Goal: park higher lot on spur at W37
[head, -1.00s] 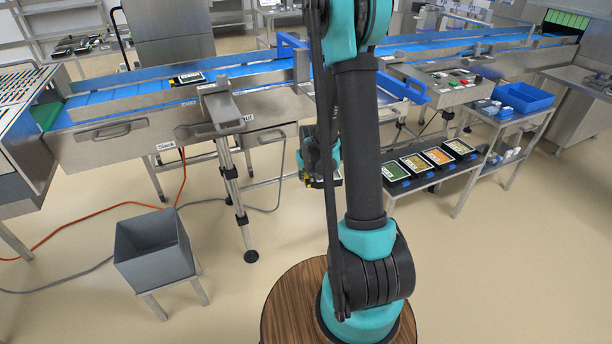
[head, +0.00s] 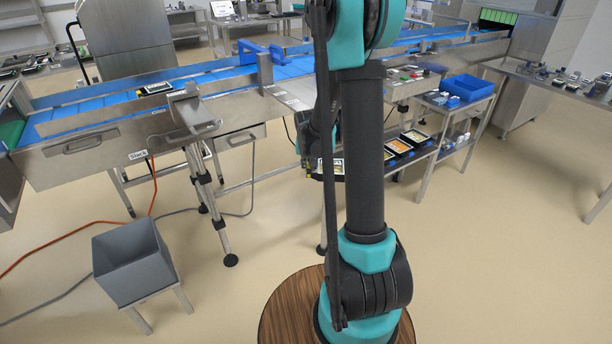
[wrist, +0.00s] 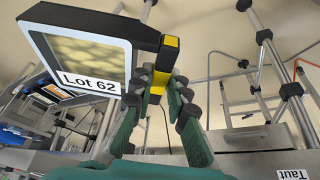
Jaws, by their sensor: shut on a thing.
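My gripper (wrist: 166,88) is shut on a black-framed tray labelled Lot 62 (wrist: 95,50), holding it by a black and yellow tab at its edge. The tray has a pale yellowish film and is tilted in the wrist view. In the head view the held tray (head: 332,168) shows partly behind my arm, in front of the conveyor. Another dark tray (head: 155,88) lies on the blue conveyor belt (head: 95,108) at left; its lot number is too small to read. No W37 mark is readable, and I cannot tell which part is the spur.
A metal bracket on a tripod (head: 190,118) stands before the conveyor. A grey bin (head: 135,262) stands at front left. A low shelf (head: 418,160) holds several trays, and a blue crate (head: 466,88) sits on the cart at right. A "Taut" label (wrist: 293,174) shows. Front-right floor is clear.

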